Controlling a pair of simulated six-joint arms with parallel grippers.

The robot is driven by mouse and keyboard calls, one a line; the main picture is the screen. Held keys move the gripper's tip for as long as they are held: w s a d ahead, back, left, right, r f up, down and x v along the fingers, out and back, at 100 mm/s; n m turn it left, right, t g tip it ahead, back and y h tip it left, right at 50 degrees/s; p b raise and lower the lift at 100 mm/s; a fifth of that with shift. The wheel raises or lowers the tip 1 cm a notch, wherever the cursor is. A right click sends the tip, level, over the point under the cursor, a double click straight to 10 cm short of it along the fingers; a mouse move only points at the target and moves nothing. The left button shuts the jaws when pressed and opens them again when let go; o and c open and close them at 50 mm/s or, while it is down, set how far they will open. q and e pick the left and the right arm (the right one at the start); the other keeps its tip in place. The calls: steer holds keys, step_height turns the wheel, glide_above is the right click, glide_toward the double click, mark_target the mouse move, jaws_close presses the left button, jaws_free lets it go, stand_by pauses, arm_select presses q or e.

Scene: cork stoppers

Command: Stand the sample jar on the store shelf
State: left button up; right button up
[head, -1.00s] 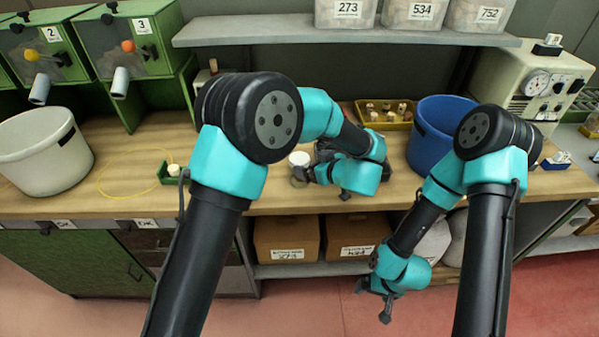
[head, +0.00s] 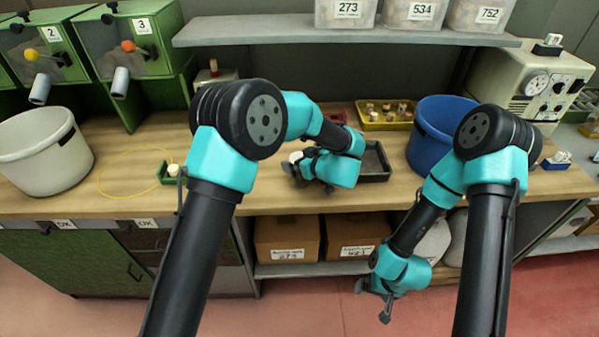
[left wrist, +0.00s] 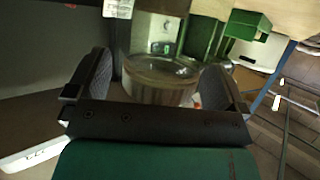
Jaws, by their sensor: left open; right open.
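The sample jar (head: 295,157) stands on the wooden bench, its pale top showing just behind my left gripper in the head view. In the left wrist view the jar (left wrist: 160,82) is clear glass with a round rim and sits between the two fingers. My left gripper (head: 293,172) is open, a finger on either side of the jar; whether either touches it I cannot tell. My right gripper (head: 373,302) is open and empty, low in front of the bench. A grey shelf (head: 260,32) runs above the back of the bench.
Clear bins labelled 273, 534 and 752 (head: 412,12) fill the shelf's right part; its left part is bare. A dark tray (head: 376,177), yellow cork tray (head: 372,126) and blue bucket (head: 428,150) lie right of the jar. A small green holder (head: 166,178) is to the left.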

stand_by(0.5)
arm_select(q)
steer(key=c, duration=1.5)
steer(key=shift+c, duration=0.2)
steer(key=shift+r, duration=0.15)
jaws_close()
steer(key=shift+r, duration=1.35)
steer(key=shift+s+r, duration=0.1)
steer(key=shift+r, duration=0.2)
steer(key=s+r, duration=0.1)
steer(key=s, duration=1.4)
steer(key=shift+s+r, duration=0.15)
steer(key=shift+s, duration=0.2)
